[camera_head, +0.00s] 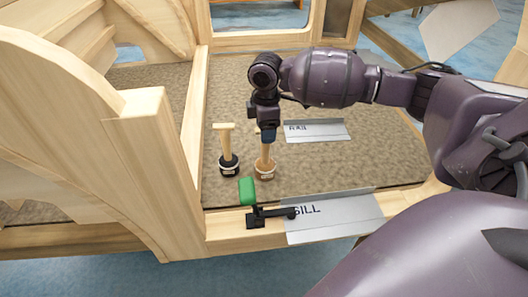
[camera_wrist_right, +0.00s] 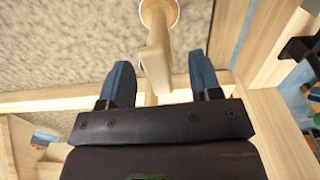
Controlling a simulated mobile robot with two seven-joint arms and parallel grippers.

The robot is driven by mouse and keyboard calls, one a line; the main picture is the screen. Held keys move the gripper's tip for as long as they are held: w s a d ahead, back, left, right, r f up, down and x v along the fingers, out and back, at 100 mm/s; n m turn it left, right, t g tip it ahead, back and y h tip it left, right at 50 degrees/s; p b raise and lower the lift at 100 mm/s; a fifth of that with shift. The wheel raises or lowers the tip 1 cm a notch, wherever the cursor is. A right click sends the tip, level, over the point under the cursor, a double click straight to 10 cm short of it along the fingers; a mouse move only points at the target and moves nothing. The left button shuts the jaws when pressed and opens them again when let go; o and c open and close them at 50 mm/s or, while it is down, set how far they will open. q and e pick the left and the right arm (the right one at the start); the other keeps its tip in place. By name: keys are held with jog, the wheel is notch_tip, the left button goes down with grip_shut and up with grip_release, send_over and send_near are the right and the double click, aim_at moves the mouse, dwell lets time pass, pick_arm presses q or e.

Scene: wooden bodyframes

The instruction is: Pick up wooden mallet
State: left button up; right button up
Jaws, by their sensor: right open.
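Two wooden-handled tools stand upright side by side on the brown floor panel in the head view. The left one (camera_head: 226,148) has a pale crosspiece on top and a black labelled base. The right one (camera_head: 265,160) has a light wooden base, and my right gripper (camera_head: 268,138) is at its top, hiding its upper end. I cannot tell for certain which is the mallet. In the right wrist view, a pale wooden block (camera_wrist_right: 156,62) on a handle reaches toward the open gripper (camera_wrist_right: 162,80), between the fingertips. The fingers are apart from it. My left gripper is not in view.
A green block (camera_head: 247,190) and a black clamp-like part (camera_head: 268,215) sit at the front sill. Metal plates (camera_head: 335,215) (camera_head: 318,130) lie on the sill and the floor panel. A thick wooden post (camera_head: 160,150) stands left of the tools.

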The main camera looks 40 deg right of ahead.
aim_at(265, 155)
notch_tip(265, 155, down, 4)
jog(key=shift+w+a+f+b, duration=0.1)
jog(key=shift+w+a+b, duration=0.05)
jog(key=shift+b, duration=0.5)
jog(key=shift+f, duration=0.35)
jog(key=shift+r, duration=0.15)
jog(key=shift+c, duration=1.1)
jog(key=c, duration=0.7)
jog(key=shift+c, duration=0.5)
